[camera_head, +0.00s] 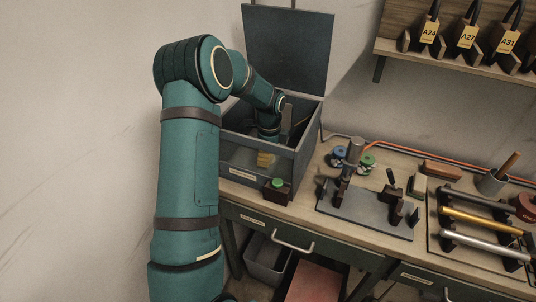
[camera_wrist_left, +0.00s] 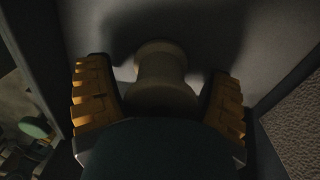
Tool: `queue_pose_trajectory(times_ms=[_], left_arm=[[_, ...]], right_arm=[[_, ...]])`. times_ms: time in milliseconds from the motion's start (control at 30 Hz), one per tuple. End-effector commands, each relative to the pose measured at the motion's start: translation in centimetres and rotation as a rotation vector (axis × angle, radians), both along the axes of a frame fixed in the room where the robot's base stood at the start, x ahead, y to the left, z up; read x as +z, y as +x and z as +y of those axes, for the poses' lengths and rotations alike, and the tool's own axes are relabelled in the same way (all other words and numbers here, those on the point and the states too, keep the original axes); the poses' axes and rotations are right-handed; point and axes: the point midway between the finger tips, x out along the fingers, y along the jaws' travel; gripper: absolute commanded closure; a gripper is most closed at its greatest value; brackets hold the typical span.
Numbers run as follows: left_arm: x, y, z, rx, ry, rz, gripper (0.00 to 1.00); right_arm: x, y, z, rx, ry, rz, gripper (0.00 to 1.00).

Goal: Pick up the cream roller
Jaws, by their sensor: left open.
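The cream roller (camera_wrist_left: 160,68) shows in the left wrist view as a pale, dim spool shape with a narrower waist and a wider end. It lies between the two yellow ribbed fingers of my left gripper (camera_wrist_left: 160,85). The fingers are open, with dark gaps on both sides of the roller. In the head view my left arm reaches down into a grey box (camera_head: 236,123) with its lid raised. The gripper is mostly hidden by the box wall. A yellowish patch shows through the front window, and I cannot tell if it is finger or roller. My right gripper is out of view.
The box walls stand close around my gripper. A small block with a green button (camera_head: 278,184) sits before the box. A dark fixture plate (camera_head: 370,212), a rack of rods (camera_head: 480,232) and a cup (camera_head: 492,183) are to the right.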

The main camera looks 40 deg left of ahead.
Motion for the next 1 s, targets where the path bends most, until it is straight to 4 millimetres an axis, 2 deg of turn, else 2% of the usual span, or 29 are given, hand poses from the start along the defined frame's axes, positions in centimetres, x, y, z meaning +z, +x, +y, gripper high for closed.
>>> queue_pose_trajectory(times_ms=[100, 133, 267, 300, 333, 433, 467, 733, 867, 1000], left_arm=[[0.1, 0.0, 0.0, 0.0, 0.0, -0.001, 0.2], [0.1, 0.0, 0.0, 0.0, 0.0, -0.001, 0.27], [0.1, 0.0, 0.0, 0.001, 0.0, -0.001, 0.72], [0.1, 0.0, 0.0, 0.0, 0.0, -0.001, 0.86], [0.1, 0.0, 0.0, 0.0, 0.0, -0.001, 0.92], [0.1, 0.0, 0.0, 0.001, 0.0, -0.001, 0.92], [0.1, 0.0, 0.0, 0.0, 0.0, -0.001, 0.96], [0.7, 0.1, 0.0, 0.001, 0.001, -0.003, 0.97], [2.5, 0.1, 0.0, 0.0, 0.001, -0.005, 0.97], [5.4, 0.1, 0.0, 0.001, 0.001, -0.005, 0.97]], right_arm=[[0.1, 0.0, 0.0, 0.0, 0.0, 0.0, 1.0], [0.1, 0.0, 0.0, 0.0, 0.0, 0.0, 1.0], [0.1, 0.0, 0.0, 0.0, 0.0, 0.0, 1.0], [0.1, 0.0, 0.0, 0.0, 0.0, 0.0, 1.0], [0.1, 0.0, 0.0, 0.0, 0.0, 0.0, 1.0], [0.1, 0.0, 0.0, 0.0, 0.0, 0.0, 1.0], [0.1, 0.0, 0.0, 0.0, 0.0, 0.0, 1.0], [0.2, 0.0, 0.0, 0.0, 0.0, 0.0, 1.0], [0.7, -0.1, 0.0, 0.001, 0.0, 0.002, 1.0], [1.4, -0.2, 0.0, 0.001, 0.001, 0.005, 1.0]])
